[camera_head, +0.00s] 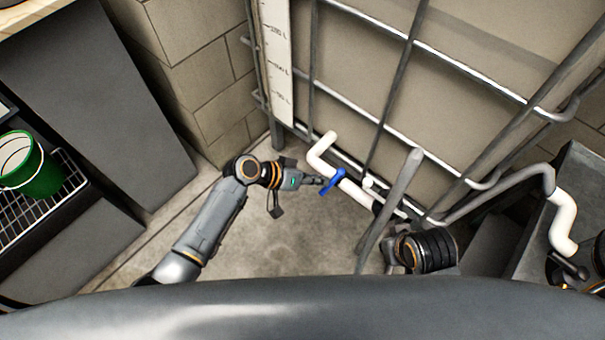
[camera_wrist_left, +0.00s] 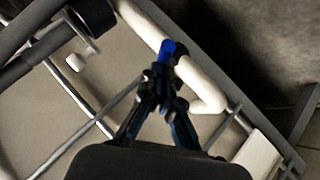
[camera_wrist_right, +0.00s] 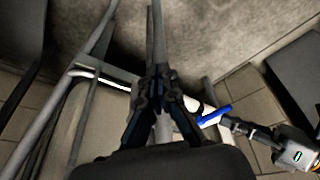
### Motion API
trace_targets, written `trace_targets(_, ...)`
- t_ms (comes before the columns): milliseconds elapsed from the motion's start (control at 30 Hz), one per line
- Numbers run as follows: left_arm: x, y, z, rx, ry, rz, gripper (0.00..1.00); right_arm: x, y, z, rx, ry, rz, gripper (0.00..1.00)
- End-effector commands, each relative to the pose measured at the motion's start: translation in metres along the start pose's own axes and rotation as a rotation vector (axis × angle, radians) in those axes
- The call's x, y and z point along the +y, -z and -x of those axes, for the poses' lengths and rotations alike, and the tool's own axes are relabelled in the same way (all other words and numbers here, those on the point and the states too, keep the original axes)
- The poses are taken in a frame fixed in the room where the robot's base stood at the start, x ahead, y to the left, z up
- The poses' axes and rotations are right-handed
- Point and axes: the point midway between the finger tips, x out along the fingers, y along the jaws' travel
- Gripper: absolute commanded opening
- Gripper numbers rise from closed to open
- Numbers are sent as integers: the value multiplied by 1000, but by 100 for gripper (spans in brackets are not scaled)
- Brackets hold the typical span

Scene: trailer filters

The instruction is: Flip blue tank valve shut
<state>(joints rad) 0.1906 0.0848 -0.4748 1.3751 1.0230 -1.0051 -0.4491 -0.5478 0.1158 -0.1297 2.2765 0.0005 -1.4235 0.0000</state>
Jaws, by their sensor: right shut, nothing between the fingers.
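The blue valve handle (camera_head: 333,181) sits on a white pipe (camera_head: 352,190) at the foot of the caged tank (camera_head: 470,75). My left gripper (camera_head: 318,182) is at the handle, coming from the left. In the left wrist view its fingertips (camera_wrist_left: 163,78) are close together, with the blue handle (camera_wrist_left: 168,47) right at their tips; whether they grip it is unclear. The handle also shows in the right wrist view (camera_wrist_right: 214,115), beside the left fingers. My right gripper (camera_wrist_right: 158,85) is shut and empty, beside the white pipe and to the right of the valve in the head view.
A grey bar (camera_head: 398,187) slants upward between the valve and my right wrist. Metal cage bars (camera_head: 396,90) cover the tank front. A green bucket (camera_head: 36,165) stands on a rack at far left. The concrete floor (camera_head: 250,245) below my left arm is clear.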

Motion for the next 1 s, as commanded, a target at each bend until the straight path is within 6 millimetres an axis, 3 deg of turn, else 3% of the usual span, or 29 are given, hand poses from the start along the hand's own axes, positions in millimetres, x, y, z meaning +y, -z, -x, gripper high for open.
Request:
trace_targets(167, 2, -12, -2, -20, 0, 6, 0, 0, -4, -12, -15, 0, 0, 0)
trace_targets(633, 1, -14, -4, -26, -4, 7, 0, 0, -6, -14, -18, 0, 0, 0)
trace_targets(1000, -7, -9, -4, -27, -1, 6, 0, 0, -3, 6, -7, -1, -2, 0)
